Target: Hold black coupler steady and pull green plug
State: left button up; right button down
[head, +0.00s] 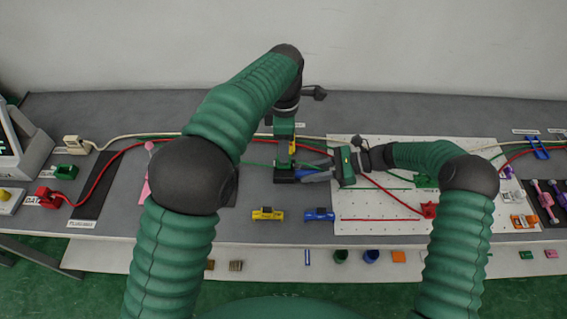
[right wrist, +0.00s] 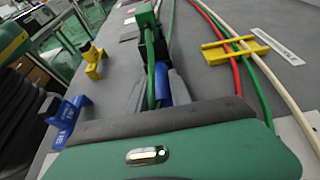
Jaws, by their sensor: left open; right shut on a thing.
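The black coupler (head: 284,178) appears as a dark block on the bench, under my left gripper (head: 284,160). My left gripper points down over it, open; its fingers are hard to make out. My right gripper (head: 310,172) comes in from the right, low and level, close beside the coupler.
A yellow holder (head: 267,214) and a blue holder (head: 319,214) stand at the bench's front. Red, green and cream cables run along the bench behind. A white perforated board (head: 380,212) lies under my right arm. A yellow cable clip (right wrist: 232,50) stands close to my right gripper.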

aim_at(298, 172)
pick_arm(q)
notch_tip(298, 172, down, 6)
jog(key=shift+r, duration=0.1)
grip_shut()
dwell(0.8)
